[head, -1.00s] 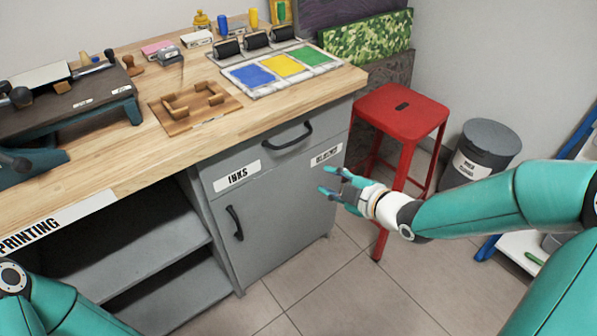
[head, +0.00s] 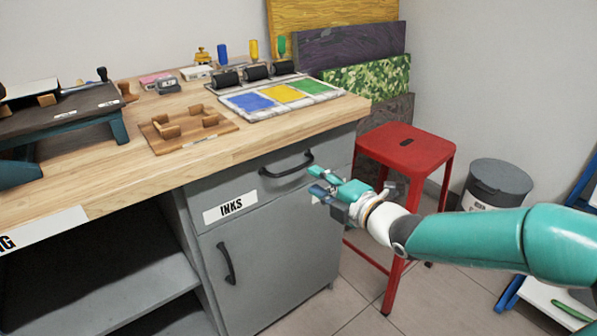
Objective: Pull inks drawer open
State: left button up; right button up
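The inks drawer (head: 275,190) is the grey top drawer under the wooden worktop, with a white label (head: 231,207) reading INKS. Its front looks flush with the cabinet. A black bow handle (head: 287,166) sits on the upper part of the front. My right gripper (head: 316,181) is just below and right of the handle's right end, in front of the drawer face. Its teal fingers are apart with nothing seen between them. Touch with the handle cannot be told. The gripper hides the drawer's right label. My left gripper is out of view.
A grey cupboard door (head: 275,255) with a vertical handle lies below the drawer. A red stool (head: 405,150) stands close behind my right gripper. A grey bin (head: 498,182) is further right. The worktop (head: 200,185) holds a colour tray (head: 285,99) and a wooden block frame (head: 190,130).

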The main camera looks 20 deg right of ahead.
aim_at(296, 170)
jog(key=x, duration=0.8)
grip_shut()
